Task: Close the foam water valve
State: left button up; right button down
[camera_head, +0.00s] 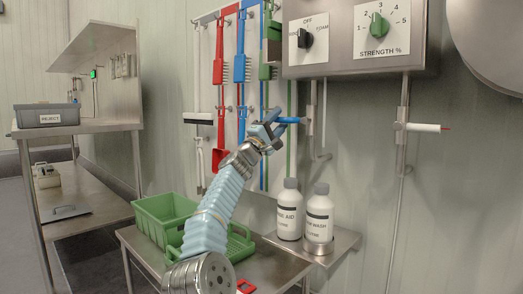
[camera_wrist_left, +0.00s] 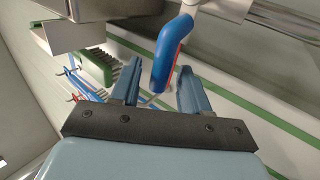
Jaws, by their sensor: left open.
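A valve with a blue lever handle (camera_head: 289,120) sits on the left pipe under the control box, its handle pointing left. In the left wrist view the blue handle (camera_wrist_left: 172,48) reaches down with its end at the gap between my fingertips. My left gripper (camera_head: 272,128) is open at the handle's free end; it also shows in the left wrist view (camera_wrist_left: 160,82) with a finger on each side. I cannot tell whether either finger touches the handle. A second valve handle, white with a red tip (camera_head: 424,127), points right on the right pipe. My right gripper is not in view.
The control box (camera_head: 355,62) above carries a black selector knob (camera_head: 305,39) and a green strength knob (camera_head: 378,26). Red, blue and green tools hang behind my arm. Two white bottles (camera_head: 289,212) stand on a steel shelf below. A green crate (camera_head: 166,213) is at lower left.

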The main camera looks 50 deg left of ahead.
pick_arm(q)
jog(key=p+v, duration=0.1)
jog(key=v, duration=1)
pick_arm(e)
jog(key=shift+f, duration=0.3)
